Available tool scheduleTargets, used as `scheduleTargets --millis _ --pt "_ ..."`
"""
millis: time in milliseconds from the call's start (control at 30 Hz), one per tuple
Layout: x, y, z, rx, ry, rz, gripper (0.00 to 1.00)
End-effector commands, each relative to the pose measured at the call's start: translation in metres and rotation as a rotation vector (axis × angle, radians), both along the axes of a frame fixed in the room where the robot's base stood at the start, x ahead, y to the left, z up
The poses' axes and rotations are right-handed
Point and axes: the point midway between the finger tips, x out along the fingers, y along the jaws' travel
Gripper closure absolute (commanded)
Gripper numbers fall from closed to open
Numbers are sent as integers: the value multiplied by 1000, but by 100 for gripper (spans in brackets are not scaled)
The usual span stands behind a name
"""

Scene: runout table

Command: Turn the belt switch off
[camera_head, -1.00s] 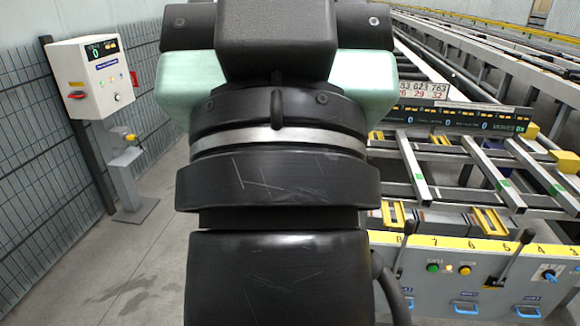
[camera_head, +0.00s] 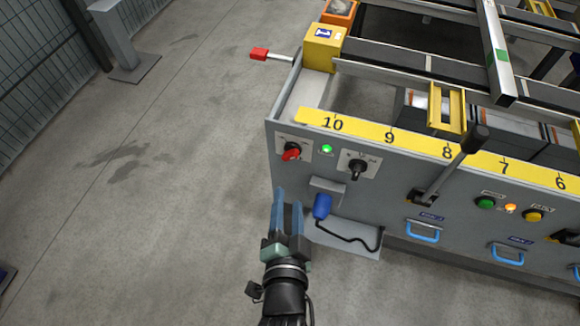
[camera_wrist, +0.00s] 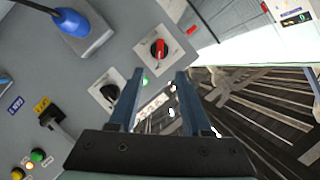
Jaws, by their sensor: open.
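Two rotary switches sit at the left end of the grey control panel in the head view. One has a red knob (camera_head: 291,151) on a pale plate, and it also shows in the wrist view (camera_wrist: 159,50). The other has a black knob (camera_head: 357,169), with its plate (camera_wrist: 106,91) also in the wrist view. I cannot read their labels, so I cannot tell which is the belt switch. A green lamp (camera_head: 327,149) glows between them. My gripper (camera_head: 288,192) is open and empty, its fingers just below the red knob in the picture and apart from it.
A blue handset (camera_head: 322,206) with a black cable hangs below the switches. A black lever (camera_head: 450,165) and blue drawer handles (camera_head: 422,231) stick out of the panel. A red-tipped rod (camera_head: 259,54) juts out at the left end. The floor left of the panel is clear.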

Motion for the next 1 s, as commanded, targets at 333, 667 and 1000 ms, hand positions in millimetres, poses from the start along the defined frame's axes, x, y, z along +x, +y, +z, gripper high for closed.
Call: scheduleTargets --millis 333,667,1000 --pt "44 -1 -14 2 0 1 51" --pt "100 -2 -29 3 1 0 51" --pt "122 -3 -35 2 3 0 51"
